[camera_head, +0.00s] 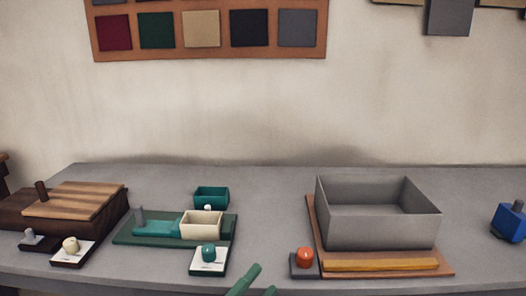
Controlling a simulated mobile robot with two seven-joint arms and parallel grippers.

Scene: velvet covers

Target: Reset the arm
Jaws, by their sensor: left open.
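My left gripper (264,279) shows only by its two green fingers at the bottom edge, a little right of the picture's middle. The fingers are apart, with nothing visible between them. The rest of this gripper and its arm is out of the picture. It appears in front of the grey table (275,225), right of the green board (180,241) and left of the large grey box (380,228). I cannot tell its height above the table. My right gripper is not in view.
A dark wooden box with a striped lid (75,200) stands at the left. A teal box (211,195) and cream box (201,224) stand near the green board. An orange knob (305,257) is beside the grey box. A blue block (509,222) is far right. The table's middle is clear.

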